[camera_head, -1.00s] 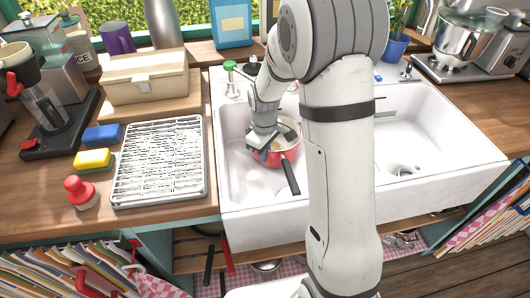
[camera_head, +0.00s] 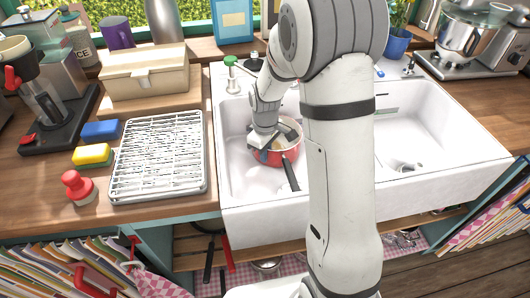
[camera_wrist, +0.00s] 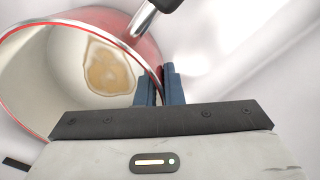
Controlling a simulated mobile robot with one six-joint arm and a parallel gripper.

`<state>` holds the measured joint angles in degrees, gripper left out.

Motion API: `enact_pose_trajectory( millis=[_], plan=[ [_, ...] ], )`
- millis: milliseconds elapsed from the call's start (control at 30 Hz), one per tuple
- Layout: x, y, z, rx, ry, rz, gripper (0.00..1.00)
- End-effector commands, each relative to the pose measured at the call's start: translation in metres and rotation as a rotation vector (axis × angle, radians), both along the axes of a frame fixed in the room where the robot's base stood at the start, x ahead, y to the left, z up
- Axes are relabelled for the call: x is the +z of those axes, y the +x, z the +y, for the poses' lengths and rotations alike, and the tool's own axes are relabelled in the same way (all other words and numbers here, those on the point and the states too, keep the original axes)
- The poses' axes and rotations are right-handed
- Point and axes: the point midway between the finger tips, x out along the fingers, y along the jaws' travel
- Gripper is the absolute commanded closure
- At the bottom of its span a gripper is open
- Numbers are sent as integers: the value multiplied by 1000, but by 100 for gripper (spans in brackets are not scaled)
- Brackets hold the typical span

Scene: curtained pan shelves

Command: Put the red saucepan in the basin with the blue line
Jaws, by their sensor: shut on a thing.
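The red saucepan (camera_head: 282,157) is inside the left basin (camera_head: 234,180) of the white double sink, roughly upright, its black handle pointing toward the front. My gripper (camera_wrist: 158,88) is shut on the pan's wall at the rim; in the head view my gripper (camera_head: 262,142) covers the pan's left part. In the wrist view the pan (camera_wrist: 140,50) shows a white inside with a brown stain. I cannot tell whether its bottom touches the basin floor. A short dark line (camera_wrist: 15,164) shows at the lower left of the wrist view; its colour is unclear. No blue line is clearly visible.
The right basin (camera_head: 440,125) looks empty, with a drain; my arm hides the sink's middle. A green-topped item (camera_head: 231,65) stands behind the left basin. A wire drying rack (camera_head: 158,158), blue sponge (camera_head: 100,130) and yellow sponge (camera_head: 91,154) lie on the left counter.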

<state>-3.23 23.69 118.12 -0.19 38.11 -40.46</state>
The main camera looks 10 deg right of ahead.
Motion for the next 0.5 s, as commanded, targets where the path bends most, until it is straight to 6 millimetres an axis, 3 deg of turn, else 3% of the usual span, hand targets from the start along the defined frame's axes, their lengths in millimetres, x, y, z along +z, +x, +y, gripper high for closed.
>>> enact_pose_trajectory(
  millis=[233,267,500],
  plan=[
    [-3,1,0,0,0,-1,100],
    [-3,1,0,0,0,-3,91],
    [-3,0,0,0,0,-1,71]
  ],
)
